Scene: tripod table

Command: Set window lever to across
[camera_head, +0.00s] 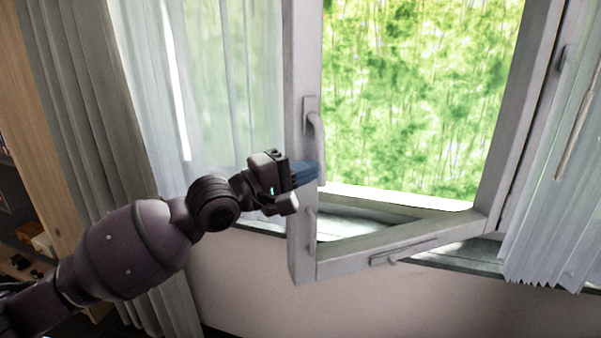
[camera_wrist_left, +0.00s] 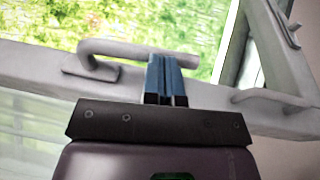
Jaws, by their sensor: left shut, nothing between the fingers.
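The window lever (camera_head: 315,137) is a grey handle on the left upright of the opened window sash (camera_head: 303,232). In the head view it points down along the upright. In the left wrist view the lever (camera_wrist_left: 132,50) runs sideways along the frame, its free end near the blue fingers. My left gripper (camera_head: 314,171) is shut and empty, its blue fingertips at the lower end of the lever. In the left wrist view the gripper (camera_wrist_left: 166,60) overlaps the lever's free end; I cannot tell whether they touch. My right gripper is not in view.
The sash stands open into the room above the sill (camera_head: 460,258). A lower fitting (camera_head: 310,222) is on the same upright, and a small latch (camera_head: 390,257) is on the bottom rail. Curtains hang at the left (camera_head: 105,110) and right (camera_head: 555,235).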

